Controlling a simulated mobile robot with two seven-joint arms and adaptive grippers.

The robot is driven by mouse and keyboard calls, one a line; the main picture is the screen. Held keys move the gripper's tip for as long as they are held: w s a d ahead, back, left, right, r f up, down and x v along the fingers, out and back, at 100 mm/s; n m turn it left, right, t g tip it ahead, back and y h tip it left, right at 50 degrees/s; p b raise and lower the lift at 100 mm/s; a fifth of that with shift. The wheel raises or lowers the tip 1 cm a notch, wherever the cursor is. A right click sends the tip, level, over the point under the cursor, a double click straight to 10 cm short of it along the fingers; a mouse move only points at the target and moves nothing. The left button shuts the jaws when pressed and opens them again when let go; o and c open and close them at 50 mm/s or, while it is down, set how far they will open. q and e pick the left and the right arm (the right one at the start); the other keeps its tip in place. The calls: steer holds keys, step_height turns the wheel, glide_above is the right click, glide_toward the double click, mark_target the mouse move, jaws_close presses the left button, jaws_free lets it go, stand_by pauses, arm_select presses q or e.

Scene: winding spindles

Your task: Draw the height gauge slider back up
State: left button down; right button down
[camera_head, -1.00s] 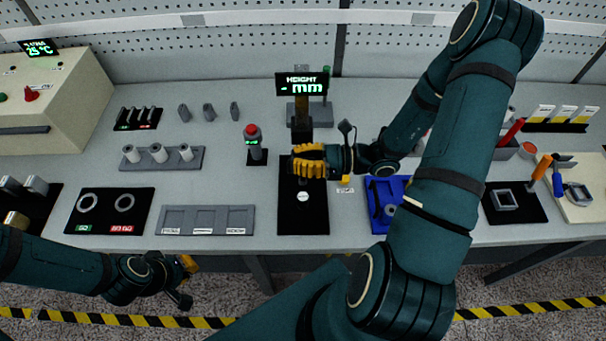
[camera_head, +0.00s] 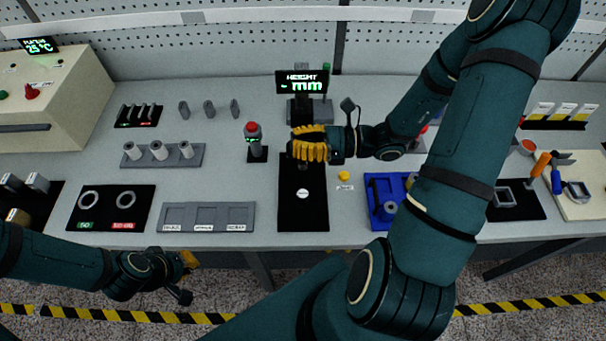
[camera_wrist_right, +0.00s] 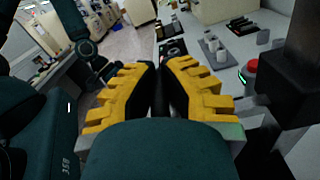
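The height gauge stands at the back middle of the bench, with its display (camera_head: 302,83) showing "HEIGHT" and a dash before "mm". Its black base plate (camera_head: 304,210) extends toward the front. My right gripper (camera_head: 304,147) is in front of the gauge column, above the plate. In the right wrist view its yellow fingers (camera_wrist_right: 162,85) are close together with a narrow dark gap, and the dark column shows at the right. The fingers look closed on the slider, which they hide. My left gripper (camera_head: 188,276) is low at the front left; its fingers are too small to judge.
A red-topped device (camera_head: 252,138) stands close left of the gauge. A grey three-compartment tray (camera_head: 206,217) lies left of the black plate. A blue tray (camera_head: 384,199) and a small yellow knob (camera_head: 343,176) are to the right.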

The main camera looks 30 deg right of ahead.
steer(key=shift+w+r, duration=0.1)
steer(key=shift+r, duration=1.4)
steer(key=c, duration=1)
jaws_free()
steer(key=shift+d, duration=0.25)
steer(key=v, duration=0.6)
steer(key=shift+s+d, duration=0.2)
steer(key=shift+s, duration=0.15)
steer(key=shift+f, duration=0.1)
